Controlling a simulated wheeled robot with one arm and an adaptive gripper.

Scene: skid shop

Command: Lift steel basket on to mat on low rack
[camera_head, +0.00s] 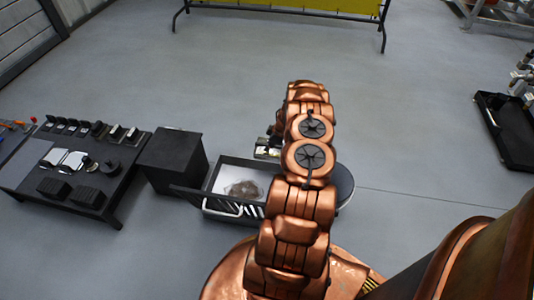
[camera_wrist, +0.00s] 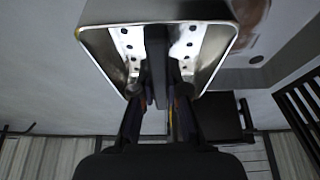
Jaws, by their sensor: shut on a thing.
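The steel basket (camera_wrist: 205,62) fills the top middle of the wrist view, a shiny rectangular box with rounded corners and perforated walls. My gripper (camera_wrist: 160,92) is shut on it. A dark upright bar, perhaps its handle, runs between the fingers across the basket's middle. In the head view my own arm hides the gripper and most or all of the basket. A low black rack (camera_head: 125,180) stands at the left of the head view with several dark and pale parts on it. A grey mat-like sheet (camera_head: 22,168) covers its left end.
A black cabinet (camera_head: 172,160) stands right of the rack. Beside it is an open dark bin (camera_head: 190,193) with a pale inside and a brownish heap. A round dark top (camera_head: 345,186) is partly behind my arm. A black tray (camera_head: 508,140) lies far right. The floor between is clear.

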